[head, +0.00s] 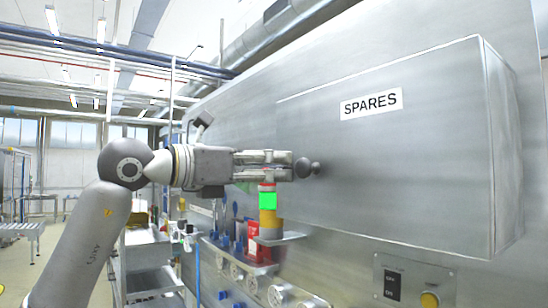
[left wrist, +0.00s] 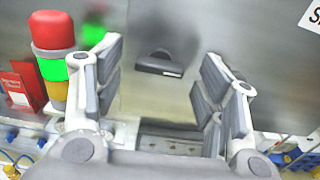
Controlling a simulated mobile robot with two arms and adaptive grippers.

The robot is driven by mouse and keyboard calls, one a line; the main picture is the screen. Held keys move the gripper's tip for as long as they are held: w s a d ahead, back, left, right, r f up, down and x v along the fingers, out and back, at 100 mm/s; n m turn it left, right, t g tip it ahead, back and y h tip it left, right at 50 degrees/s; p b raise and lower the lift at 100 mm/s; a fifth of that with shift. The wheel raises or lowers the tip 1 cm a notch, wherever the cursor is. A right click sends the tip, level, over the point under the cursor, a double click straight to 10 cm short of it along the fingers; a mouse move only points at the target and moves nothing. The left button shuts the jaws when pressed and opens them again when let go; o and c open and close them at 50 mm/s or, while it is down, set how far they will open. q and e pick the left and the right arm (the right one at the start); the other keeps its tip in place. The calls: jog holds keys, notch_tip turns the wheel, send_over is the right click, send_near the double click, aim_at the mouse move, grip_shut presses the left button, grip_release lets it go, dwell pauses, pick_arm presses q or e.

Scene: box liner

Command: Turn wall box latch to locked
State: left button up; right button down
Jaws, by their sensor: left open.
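The wall box (head: 430,165) is a large grey metal box with a SPARES label. Its latch (head: 314,168) is a dark knob at the left edge of the box front. In the left wrist view the latch (left wrist: 160,66) looks like a short dark bar, lying nearly level, with a small light mark on it. My left gripper (head: 291,165) reaches in from the left and points at the latch. In the left wrist view its fingers are spread, one to each side of the latch, with nothing between them touching it visibly. My right gripper is not in view.
A signal light (head: 268,202) with red, green and yellow parts stands just below my left gripper, close to it. Below are a red holder (head: 258,240) and a shelf with blue-handled tools. A switch panel (head: 412,284) sits under the box.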

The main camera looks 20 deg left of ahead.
pick_arm(q)
jog(key=shift+x, duration=0.85)
jog(key=shift+c, duration=0.3)
jog(key=c, duration=1)
jog(key=shift+o, duration=0.2)
